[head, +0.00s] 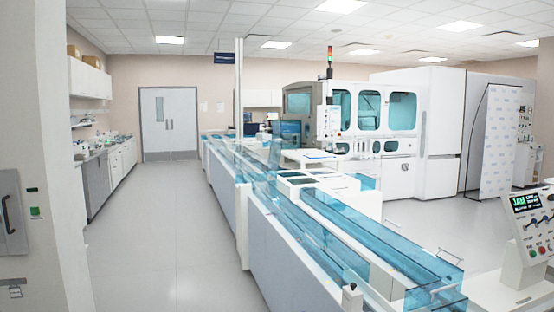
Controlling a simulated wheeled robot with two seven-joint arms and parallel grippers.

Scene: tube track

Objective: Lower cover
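Clear blue covers (385,235) run along the top of the long white tube track (262,235), from the front right toward the back. Neither of my grippers is in view.
A control console (530,235) at the right has a screen reading "JAM". A large white analyser (375,125) stands behind the track, with a lit signal tower (329,60). The floor (170,235) left of the track is clear.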

